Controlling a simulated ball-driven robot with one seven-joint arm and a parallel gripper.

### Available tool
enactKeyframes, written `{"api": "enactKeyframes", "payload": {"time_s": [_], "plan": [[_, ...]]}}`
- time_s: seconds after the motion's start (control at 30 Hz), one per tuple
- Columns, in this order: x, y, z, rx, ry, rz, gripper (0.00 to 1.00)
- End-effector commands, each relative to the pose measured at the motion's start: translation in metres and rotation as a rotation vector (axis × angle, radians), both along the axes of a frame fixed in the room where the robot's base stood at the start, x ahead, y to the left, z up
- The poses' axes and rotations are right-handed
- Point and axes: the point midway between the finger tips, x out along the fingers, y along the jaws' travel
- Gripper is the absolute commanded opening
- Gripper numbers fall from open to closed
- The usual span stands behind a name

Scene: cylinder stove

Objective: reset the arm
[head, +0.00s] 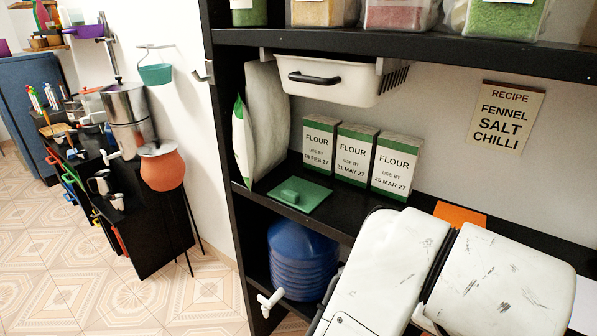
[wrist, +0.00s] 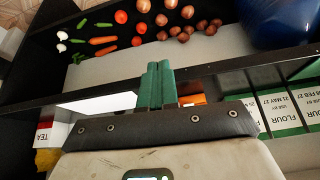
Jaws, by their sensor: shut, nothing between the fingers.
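My gripper (wrist: 156,68) shows in the wrist view as two green fingers pressed together with nothing between them. It is in front of a black shelf edge, pointing towards a lower shelf with vegetables, and it appears apart from everything. In the head view my white, scuffed arm fills the lower right in front of the shelf unit, and my gripper is hidden there.
A blue barrel (head: 300,262) sits below. A white bin (head: 325,82) hangs above. Vegetables (wrist: 108,41) lie beyond my fingers. Tiled floor (head: 215,305) is clear at left.

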Motion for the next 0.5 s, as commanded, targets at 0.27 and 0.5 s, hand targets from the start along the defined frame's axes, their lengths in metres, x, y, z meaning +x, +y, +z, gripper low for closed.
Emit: {"api": "enactKeyframes", "payload": {"time_s": [0.27,0.5], "plan": [[0.027,-0.079,-0.013,-0.225,-0.083,0.104,0.00],[0.021,-0.125,-0.065,-0.340,-0.015,0.282,0.00]]}}
